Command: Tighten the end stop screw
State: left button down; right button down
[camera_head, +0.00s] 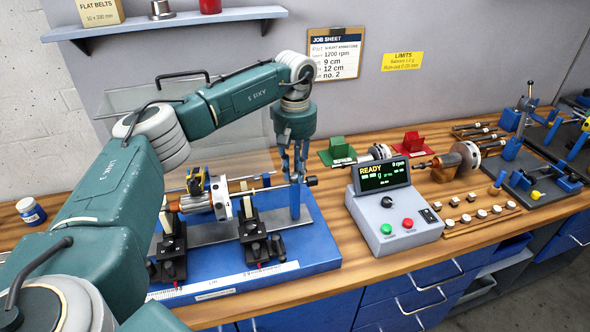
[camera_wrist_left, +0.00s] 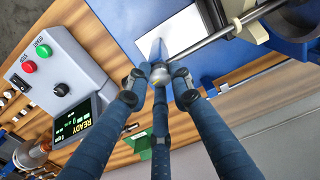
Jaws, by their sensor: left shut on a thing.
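The balancing stand has a blue base (camera_head: 320,257) on the bench. A rotor with a pale disc (camera_head: 221,197) lies across its black supports, its thin shaft running right. The blue end stop post (camera_head: 295,207) stands at the shaft's right end. My left gripper (camera_head: 298,178) points down there with its fingers closed in at the top of the post. In the left wrist view its three blue fingers (camera_wrist_left: 159,78) are closed around a small grey, rounded screw head (camera_wrist_left: 158,73) by the shaft end. The fingers hide most of the screw. My right gripper is out of view.
A grey control box (camera_head: 395,222) stands right of the stand; its display reads READY and 0 rpm. Green (camera_head: 338,150) and red (camera_head: 411,143) holders stand behind. Another rotor (camera_head: 462,156) and small weights (camera_head: 481,213) lie farther right. A clear guard stands behind the stand.

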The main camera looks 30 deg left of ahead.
aim_at(295, 174)
pick_arm(q)
jog(key=shift+w+r+m, duration=0.1)
jog(key=shift+r+m, duration=0.05)
jog(key=shift+m, duration=0.85)
jog(key=c, duration=1.5)
grip_release()
jog(key=shift+c, duration=0.2)
notch_tip(295, 174, up, 12)
